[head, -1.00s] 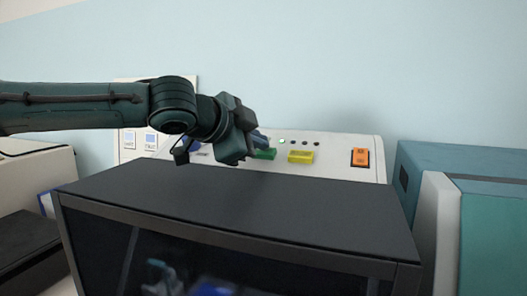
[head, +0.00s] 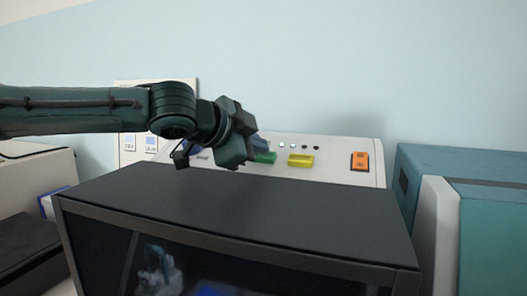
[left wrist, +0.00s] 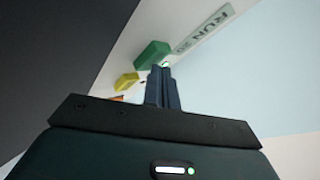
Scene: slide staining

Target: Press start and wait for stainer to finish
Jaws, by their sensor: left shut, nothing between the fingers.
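The stainer has a dark lid (head: 240,205) and a pale control panel (head: 335,172) behind it. On the panel are a green button (head: 265,158), a yellow button (head: 300,160) and an orange switch (head: 360,161). Two small indicator lights (head: 287,145) in the row above the buttons look lit; the others are dark. My left gripper (head: 260,142) is shut and empty, close to the green button. In the left wrist view its closed fingertips (left wrist: 161,70) are beside the green button (left wrist: 152,54); I cannot tell if they touch. My right gripper is out of view.
A teal machine (head: 465,180) stands close on the right of the stainer. Pale and dark equipment (head: 35,200) stands at the left. A "RUN" label (left wrist: 205,30) shows in the left wrist view. The wall above the panel is clear.

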